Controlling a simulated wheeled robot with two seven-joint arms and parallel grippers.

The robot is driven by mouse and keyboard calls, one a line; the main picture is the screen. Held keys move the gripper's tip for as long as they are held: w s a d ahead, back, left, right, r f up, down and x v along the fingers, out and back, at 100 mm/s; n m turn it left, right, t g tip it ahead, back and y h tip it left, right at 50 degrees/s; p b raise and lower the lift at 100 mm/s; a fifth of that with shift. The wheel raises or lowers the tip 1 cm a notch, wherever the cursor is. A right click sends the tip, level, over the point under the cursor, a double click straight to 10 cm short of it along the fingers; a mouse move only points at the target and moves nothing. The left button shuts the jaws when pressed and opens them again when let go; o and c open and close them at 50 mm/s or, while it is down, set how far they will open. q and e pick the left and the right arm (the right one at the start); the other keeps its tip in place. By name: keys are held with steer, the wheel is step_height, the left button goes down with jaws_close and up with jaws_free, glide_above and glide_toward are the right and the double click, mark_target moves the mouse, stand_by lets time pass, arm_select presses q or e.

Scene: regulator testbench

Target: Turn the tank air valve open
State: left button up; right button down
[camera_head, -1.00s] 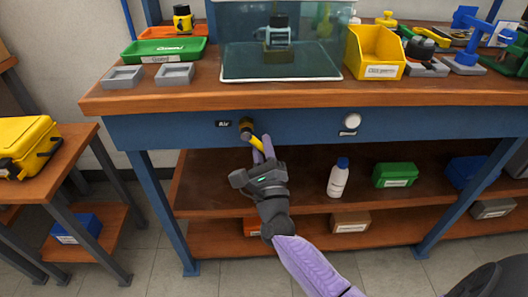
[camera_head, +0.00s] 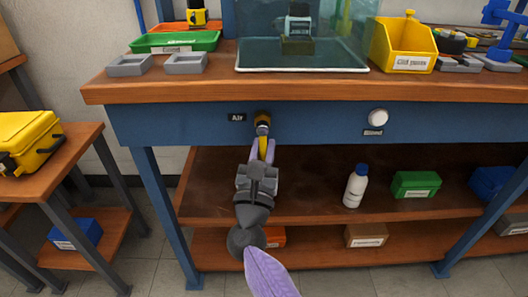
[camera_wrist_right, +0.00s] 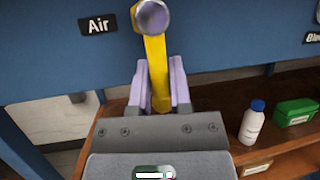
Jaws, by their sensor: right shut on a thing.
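The air valve (camera_head: 262,120) is on the blue front panel under the bench top, beside a black "Air" label (camera_head: 237,117). Its yellow lever (camera_wrist_right: 155,58) hangs nearly straight down from the round hub (camera_wrist_right: 152,16) in the right wrist view. My right gripper (camera_head: 263,152) is shut on the lever, with one purple finger on each side of it. The fingers also show in the right wrist view (camera_wrist_right: 160,82). The clear tank (camera_head: 330,52) stands on the bench above, with a device inside. My left gripper is not in view.
A white round "Bleed" knob (camera_head: 378,118) is on the panel to the right. The lower shelf (camera_head: 310,190) holds a white bottle (camera_head: 355,186) and a green box (camera_head: 415,184). A side table with a yellow case (camera_head: 28,142) stands at left.

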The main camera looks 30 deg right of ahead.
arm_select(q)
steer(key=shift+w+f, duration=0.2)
arm_select(e)
steer(key=shift+a+m, duration=0.1)
steer(key=shift+m, duration=0.2)
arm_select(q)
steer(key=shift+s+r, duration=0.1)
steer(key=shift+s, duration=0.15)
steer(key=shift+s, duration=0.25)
arm_select(e)
steer(key=c, duration=0.5)
jaws_free()
steer(key=shift+c, duration=0.2)
steer(key=shift+f, duration=0.1)
